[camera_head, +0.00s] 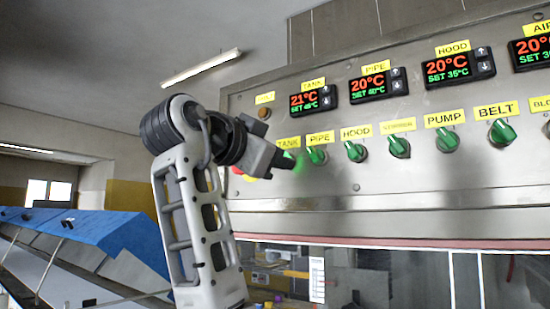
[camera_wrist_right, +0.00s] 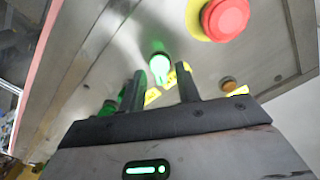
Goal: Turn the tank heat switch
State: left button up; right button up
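The tank heat switch is a green knob under the yellow TANK label (camera_head: 288,142) on the steel panel. In the head view my right gripper (camera_head: 284,158) is in front of it and hides most of it; a green glow shows there. In the right wrist view the green knob (camera_wrist_right: 159,65) is brightly lit and lies just beyond the gap between the fingertips. My right gripper (camera_wrist_right: 160,78) is open, one finger to each side of that gap. I cannot tell whether a finger touches the knob. My left gripper is not in view.
A red button (camera_wrist_right: 226,17) on a yellow base is near the knob. Green PIPE (camera_head: 316,155), HOOD (camera_head: 355,151) and PUMP (camera_head: 446,140) switches follow to the right. The tank display (camera_head: 313,100) reads 21°C. Blue-covered equipment (camera_head: 90,228) stands at left.

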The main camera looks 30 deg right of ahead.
jog(key=b+v, duration=0.2)
jog(key=v, duration=1.3)
jog(key=shift+a, duration=0.15)
